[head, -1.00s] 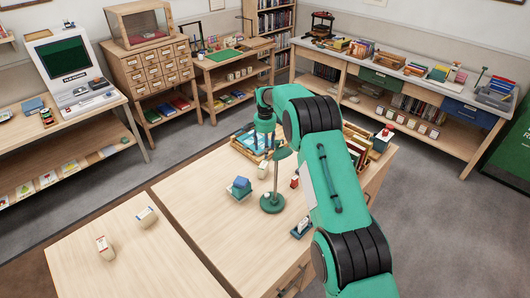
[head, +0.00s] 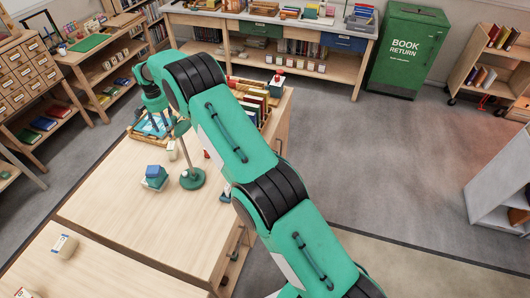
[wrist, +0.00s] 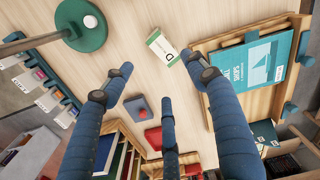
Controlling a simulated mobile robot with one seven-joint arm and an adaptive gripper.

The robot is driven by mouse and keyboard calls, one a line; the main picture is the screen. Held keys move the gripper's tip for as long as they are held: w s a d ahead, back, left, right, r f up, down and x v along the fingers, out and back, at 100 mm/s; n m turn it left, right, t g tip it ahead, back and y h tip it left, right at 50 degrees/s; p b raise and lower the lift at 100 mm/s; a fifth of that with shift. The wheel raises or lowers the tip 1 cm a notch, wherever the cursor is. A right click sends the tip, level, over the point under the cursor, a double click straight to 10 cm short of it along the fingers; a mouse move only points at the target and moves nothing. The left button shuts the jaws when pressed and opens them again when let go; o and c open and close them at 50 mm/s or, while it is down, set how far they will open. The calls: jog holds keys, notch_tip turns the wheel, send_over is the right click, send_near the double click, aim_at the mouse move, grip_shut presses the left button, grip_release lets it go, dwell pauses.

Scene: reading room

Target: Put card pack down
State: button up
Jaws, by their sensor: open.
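A small white card pack (wrist: 162,47) with a green edge and dark lettering lies on the wooden table (wrist: 125,30) in the wrist view. In the head view a small pale block (head: 172,150), apparently the same pack, shows beside the lamp stand. My gripper (wrist: 160,75) has its blue fingers spread wide, with nothing between them. The pack lies just beyond the fingertips, apart from them. In the head view my gripper (head: 155,125) is over the far part of the table, partly hidden by my arm.
A green lamp base (wrist: 86,30) stands left of the pack, and a wooden tray (wrist: 212,42) with a teal book is at right. A book rack (wrist: 122,135) and small red and grey-blue pads (wrist: 136,107) lie nearer. Bare tabletop (head: 120,195) is free at front left.

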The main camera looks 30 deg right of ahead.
jog(key=s+d+r+n+t, duration=0.1)
jog(key=s+d+r, duration=0.3)
jog(key=s+r, duration=0.6)
jog(key=s+d+r+t, duration=0.1)
jog(key=s+d+r, duration=0.45)
jog(key=r, duration=0.85)
jog(key=s+d+r+n+t, duration=0.1)
jog(key=s+d+r, duration=0.3)
jog(key=s+r, duration=0.65)
jog(key=s+d+r+n+t, duration=0.1)
jog(key=s+d+r, duration=0.2)
jog(key=s, duration=0.7)
jog(key=s+d+r, duration=0.2)
jog(key=s+r, duration=0.2)
jog(key=s, duration=0.7)
jog(key=s+d+f, duration=0.1)
jog(key=s+f, duration=0.2)
jog(key=s, duration=0.6)
jog(key=s+d+f+n+t, duration=0.1)
jog(key=s+d+f, duration=0.1)
jog(key=s, duration=0.7)
jog(key=shift+f+t, duration=0.3)
jog(key=shift+f, duration=0.15)
jog(key=shift+w, duration=0.1)
